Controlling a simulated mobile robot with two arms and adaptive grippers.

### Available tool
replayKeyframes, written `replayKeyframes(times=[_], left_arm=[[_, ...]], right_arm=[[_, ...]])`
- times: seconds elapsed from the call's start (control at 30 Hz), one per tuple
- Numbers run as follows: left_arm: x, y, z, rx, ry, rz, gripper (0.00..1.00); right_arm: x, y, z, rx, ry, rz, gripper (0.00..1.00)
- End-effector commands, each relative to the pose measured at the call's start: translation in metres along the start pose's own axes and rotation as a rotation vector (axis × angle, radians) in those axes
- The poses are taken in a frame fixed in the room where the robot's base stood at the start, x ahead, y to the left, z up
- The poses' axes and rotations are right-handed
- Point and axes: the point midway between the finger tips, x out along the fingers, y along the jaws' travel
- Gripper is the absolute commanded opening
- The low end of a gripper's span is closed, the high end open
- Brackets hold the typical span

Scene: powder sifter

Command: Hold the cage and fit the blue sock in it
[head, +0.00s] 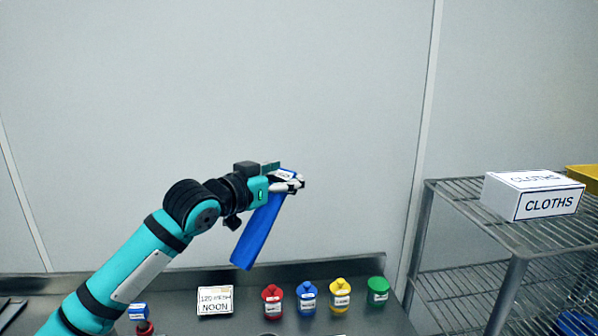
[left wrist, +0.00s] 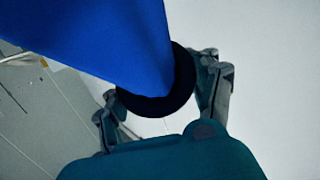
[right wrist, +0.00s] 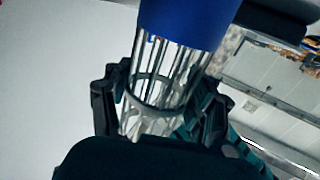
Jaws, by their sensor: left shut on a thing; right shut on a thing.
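The blue sock (head: 258,235) hangs at a slant from my left gripper (head: 292,184), high above the bench. In the left wrist view the sock (left wrist: 95,35) has a black collar (left wrist: 170,103), and my left fingers are shut around that collar. The wire cage (right wrist: 162,90), with thin metal rods and a ring, is in my right gripper (right wrist: 160,100), shut on it in the right wrist view. A blue cylindrical surface (right wrist: 188,18) covers the cage's far end; whether it is the sock cannot be told. The cage and right gripper are outside the head view.
On the bench (head: 240,325) stand red (head: 272,301), blue (head: 307,298), yellow (head: 340,295) and green (head: 378,291) containers. A sign (head: 215,300) reads "120 MESH NOON". A wire rack (head: 455,205) at right bears a CLOTHS box (head: 545,205). The air right of my left gripper is clear.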

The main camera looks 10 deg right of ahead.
Motion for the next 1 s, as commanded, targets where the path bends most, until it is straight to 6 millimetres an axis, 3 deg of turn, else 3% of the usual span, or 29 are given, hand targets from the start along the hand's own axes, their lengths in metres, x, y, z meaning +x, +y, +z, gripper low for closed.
replayKeyframes(times=[0.13, 0.23, 0.4, 0.6, 0.77, 1.0], left_arm=[[-0.018, -0.007, 0.019, 0.002, 0.232, 0.015, 0.22], [-0.037, -0.002, 0.031, -0.006, 0.394, 0.05, 0.22], [-0.086, 0.025, 0.053, -0.038, 0.649, 0.145, 0.22], [-0.128, 0.057, 0.07, -0.068, 0.791, 0.233, 0.22], [-0.139, 0.066, 0.076, -0.078, 0.822, 0.259, 0.21], [-0.138, 0.067, 0.089, -0.08, 0.824, 0.261, 0.21]], right_arm=[[0.0, -0.001, 0.002, 0.002, -0.003, 0.0, 0.21], [0.0, -0.001, 0.002, 0.002, -0.003, 0.0, 0.21], [0.0, -0.001, 0.002, 0.002, -0.003, 0.0, 0.21], [0.0, 0.0, 0.002, 0.002, -0.003, 0.0, 0.21], [0.0, 0.0, 0.002, 0.001, -0.003, 0.0, 0.21], [0.0, 0.0, 0.001, 0.001, -0.002, 0.0, 0.21]])
